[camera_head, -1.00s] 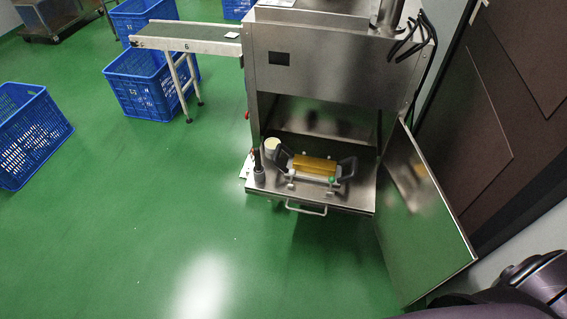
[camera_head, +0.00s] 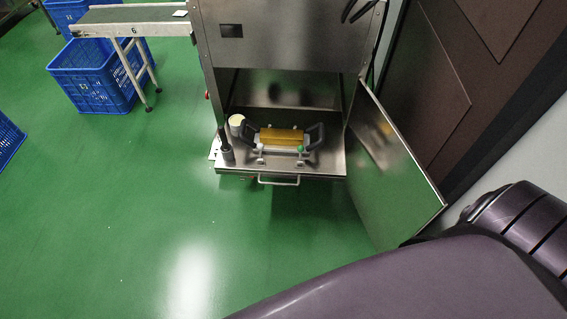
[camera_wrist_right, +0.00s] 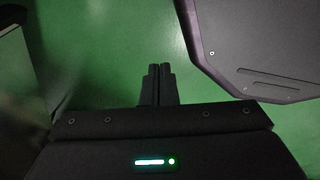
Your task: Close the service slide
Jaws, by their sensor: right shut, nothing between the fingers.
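The service slide (camera_head: 232,171) is a metal tray pulled out at the bottom of the steel machine in the head view. Its front carries a bar handle (camera_head: 279,182). On it sit a yellow block (camera_head: 281,137) between two dark handles, a pale round roll (camera_head: 237,121) and a dark upright post (camera_head: 226,150). My right gripper (camera_wrist_right: 158,70) shows in the right wrist view, its fingers together and empty over green floor, touching nothing. It does not show in the head view, where my purple arm fills the lower right. My left gripper is in no view.
The machine's door (camera_head: 393,165) stands open to the right of the slide. A conveyor (camera_head: 130,15) extends left from the machine, with a blue crate (camera_head: 95,85) under it. A dark panelled wall (camera_head: 425,80) is at right. The green floor before the slide is clear.

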